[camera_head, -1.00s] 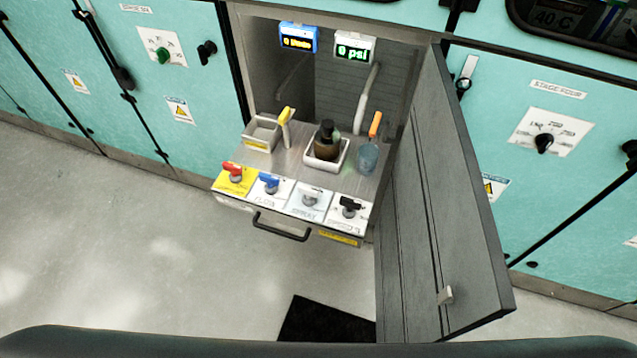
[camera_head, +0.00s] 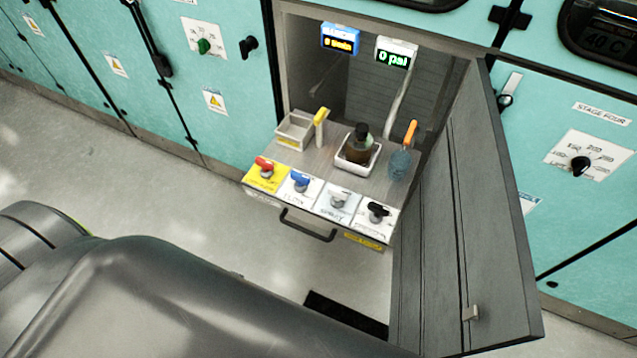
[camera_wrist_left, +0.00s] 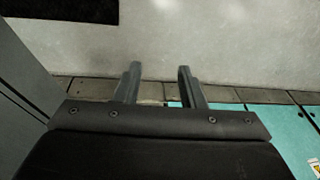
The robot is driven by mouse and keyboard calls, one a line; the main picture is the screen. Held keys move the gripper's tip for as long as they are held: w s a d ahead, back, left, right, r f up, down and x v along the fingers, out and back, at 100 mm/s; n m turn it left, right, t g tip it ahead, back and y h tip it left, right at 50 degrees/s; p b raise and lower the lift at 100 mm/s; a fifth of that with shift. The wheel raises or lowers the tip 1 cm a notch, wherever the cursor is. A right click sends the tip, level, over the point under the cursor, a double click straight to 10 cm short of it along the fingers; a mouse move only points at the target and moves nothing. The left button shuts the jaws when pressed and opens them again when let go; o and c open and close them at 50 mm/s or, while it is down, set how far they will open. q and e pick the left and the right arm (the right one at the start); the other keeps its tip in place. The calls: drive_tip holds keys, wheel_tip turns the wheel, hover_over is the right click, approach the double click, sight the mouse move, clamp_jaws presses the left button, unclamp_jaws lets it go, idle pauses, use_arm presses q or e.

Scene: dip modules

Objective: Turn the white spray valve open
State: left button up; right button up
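The white spray valve (camera_head: 339,200) sits on a light panel labelled for spray, third from the left in a row on the pulled-out drawer (camera_head: 310,222). A red valve (camera_head: 265,166) and a blue valve (camera_head: 300,180) are to its left, and a black valve (camera_head: 379,211) is to its right. My left gripper (camera_wrist_left: 157,75) shows in the left wrist view with its two fingers apart and nothing between them. It faces the floor and a cabinet base, away from the valves. My left arm fills the lower left of the head view; its gripper is hidden there. My right gripper is not in view.
An open dark door (camera_head: 468,220) stands right of the drawer. A white tray with a bottle (camera_head: 360,152), an empty box (camera_head: 294,133), a blue cup (camera_head: 400,166) and two displays are behind the valves. The floor before the drawer is mostly clear.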

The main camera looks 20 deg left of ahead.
use_arm(q)
drive_tip(key=w+d+r+m+h+p, duration=0.1)
drive_tip(key=w+r, duration=0.3)
drive_tip(key=r, duration=0.7)
drive_tip(key=w+d+r+m+p, duration=0.15)
drive_tip(key=w+r, duration=0.25)
drive_tip(key=r, duration=0.6)
drive_tip(key=w+d+r+m+g+h, duration=0.15)
drive_tip(key=w+d+r+m, duration=0.25)
drive_tip(key=w+r+m, duration=0.55)
drive_tip(key=w+d+r+m+g+h, duration=0.1)
drive_tip(key=w+d+r+m+h, duration=0.35)
drive_tip(key=w, duration=0.75)
drive_tip(key=m+y+b, duration=0.1)
drive_tip(key=m+b, duration=0.2)
drive_tip(key=b, duration=0.2)
approach(338, 190)
drive_tip(key=shift+n, duration=0.25)
drive_tip(key=x, duration=0.9)
drive_tip(key=shift+f, duration=0.1)
clamp_jaws()
